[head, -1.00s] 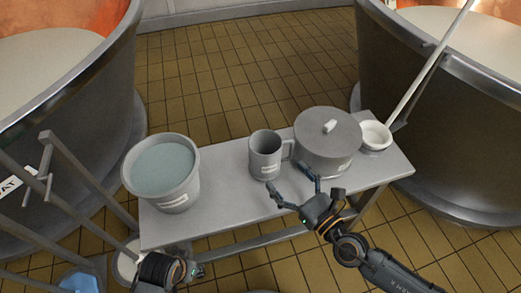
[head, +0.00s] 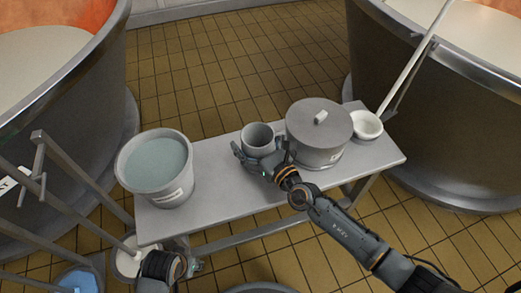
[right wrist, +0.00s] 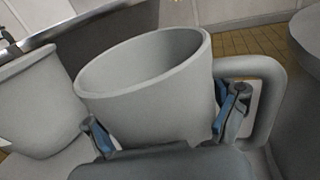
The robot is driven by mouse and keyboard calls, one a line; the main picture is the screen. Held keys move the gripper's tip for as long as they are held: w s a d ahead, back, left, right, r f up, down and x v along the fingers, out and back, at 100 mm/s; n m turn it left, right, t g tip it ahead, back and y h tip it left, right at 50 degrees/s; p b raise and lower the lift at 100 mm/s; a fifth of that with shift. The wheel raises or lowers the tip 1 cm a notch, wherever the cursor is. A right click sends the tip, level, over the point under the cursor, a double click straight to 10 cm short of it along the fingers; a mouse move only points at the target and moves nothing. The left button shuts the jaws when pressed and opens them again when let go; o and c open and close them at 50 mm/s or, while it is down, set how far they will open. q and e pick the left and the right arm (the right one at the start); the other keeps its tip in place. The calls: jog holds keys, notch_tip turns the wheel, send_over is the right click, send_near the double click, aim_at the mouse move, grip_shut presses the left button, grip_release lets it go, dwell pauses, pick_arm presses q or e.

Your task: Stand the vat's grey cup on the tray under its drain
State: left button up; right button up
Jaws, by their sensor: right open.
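The grey cup (head: 258,134) stands upright on a grey bench (head: 220,193), between a bucket and a lidded pot. My right gripper (head: 261,157) is open at the cup's near side. In the right wrist view its fingers (right wrist: 165,123) sit on either side of the cup body (right wrist: 150,88), the right one between the body and the handle (right wrist: 278,95). Whether they touch the cup is unclear. My left gripper (head: 194,267) shows only partly at the lower left, and its fingers are not clear. I cannot make out the tray or the drain.
The grey bucket (head: 180,190) of pale liquid stands left of the cup. The lidded pot (head: 318,158) is close on its right, with a white bowl (head: 368,126) beyond. Large vats (head: 440,120) flank the bench. A railing (head: 70,160) is at left.

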jog(key=c, duration=1)
jog(key=shift+c, duration=0.3)
jog(key=shift+c, duration=0.6)
